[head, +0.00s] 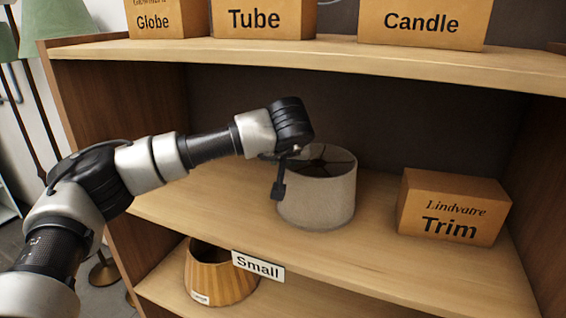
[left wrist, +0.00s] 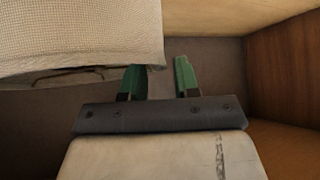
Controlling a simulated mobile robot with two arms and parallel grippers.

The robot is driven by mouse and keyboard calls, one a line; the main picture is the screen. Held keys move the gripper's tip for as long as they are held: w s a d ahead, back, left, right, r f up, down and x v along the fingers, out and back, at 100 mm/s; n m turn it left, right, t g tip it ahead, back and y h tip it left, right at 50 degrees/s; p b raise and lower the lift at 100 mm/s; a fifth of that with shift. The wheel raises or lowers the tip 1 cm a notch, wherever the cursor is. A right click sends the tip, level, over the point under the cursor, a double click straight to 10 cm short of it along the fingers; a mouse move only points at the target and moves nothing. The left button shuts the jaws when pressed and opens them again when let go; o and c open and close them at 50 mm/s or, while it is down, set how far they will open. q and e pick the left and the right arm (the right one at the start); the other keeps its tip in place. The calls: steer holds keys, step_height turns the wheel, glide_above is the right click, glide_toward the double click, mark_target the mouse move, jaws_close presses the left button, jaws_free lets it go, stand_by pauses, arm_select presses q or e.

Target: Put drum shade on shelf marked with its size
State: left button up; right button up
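The pale grey drum shade (head: 322,200) stands upright on the middle shelf (head: 400,265), left of the Trim box. A white label reading "Small" (head: 258,265) is on that shelf's front edge. My left gripper (head: 283,175) is at the shade's left side, near its top rim, with a dark finger in front of the wall. In the left wrist view the green-padded fingers (left wrist: 160,80) stand apart with a clear gap; the shade (left wrist: 75,35) is at upper left, its edge close to the left finger. I cannot tell whether they touch. My right gripper is out of view.
A brown Trim box (head: 452,207) stands right on the same shelf. Globe (head: 155,18), Tube (head: 262,18) and Candle (head: 425,22) boxes stand on the shelf above. An amber pleated shade (head: 215,275) sits below. Free shelf lies between drum shade and Trim box.

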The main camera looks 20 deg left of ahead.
arm_select(q)
steer(key=b+v, duration=0.1)
steer(key=v, duration=0.4)
steer(key=shift+s+r, duration=0.1)
stand_by(0.3)
